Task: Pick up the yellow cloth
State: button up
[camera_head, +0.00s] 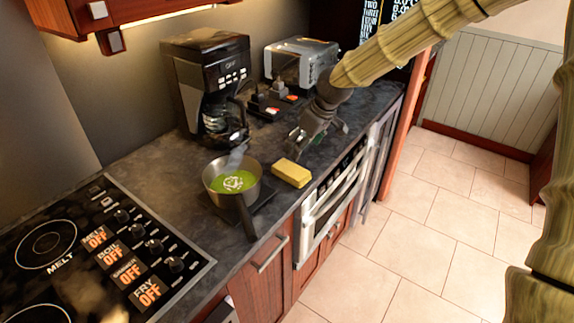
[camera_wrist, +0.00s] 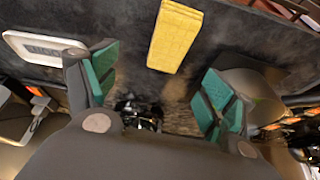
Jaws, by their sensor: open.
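The yellow cloth (camera_head: 292,173) is a folded rectangular block lying on the dark countertop, near its front edge. In the wrist view the cloth (camera_wrist: 175,36) shows at the top centre, beyond the fingertips. My gripper (camera_head: 299,141) is above the counter, behind and slightly to the right of the cloth. In the wrist view my gripper (camera_wrist: 160,83) has its two green-padded fingers spread wide with nothing between them. The gripper and the cloth look apart.
A pot (camera_head: 232,182) of green soup stands left of the cloth, its handle toward the front edge. A coffee maker (camera_head: 208,85) and a toaster (camera_head: 300,62) stand at the back. The stove panel (camera_head: 95,250) is at the left. An oven front (camera_head: 335,200) lies below the counter edge.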

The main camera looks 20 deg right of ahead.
aim_at(290, 168)
jog(key=shift+s+a+f, duration=0.2)
jog(key=shift+a+f, duration=0.05)
jog(key=shift+f, duration=0.25)
jog(key=x, duration=0.2)
jog(key=p+x, duration=0.1)
jog(key=x, duration=0.1)
jog(key=shift+w+a, duration=0.15)
jog(key=shift+w, duration=0.25)
jog(key=shift+s+r, duration=0.1)
jog(key=shift+s, duration=0.3)
jog(key=f+p, duration=0.1)
jog(key=a+f, duration=0.1)
jog(key=f, duration=0.1)
jog(key=shift+f+p, duration=0.15)
jog(key=shift+p, duration=0.25)
jog(key=shift+w+x, duration=0.2)
jog(key=shift+x, duration=0.9)
jog(key=shift+c, duration=0.5)
jog(key=c, duration=1)
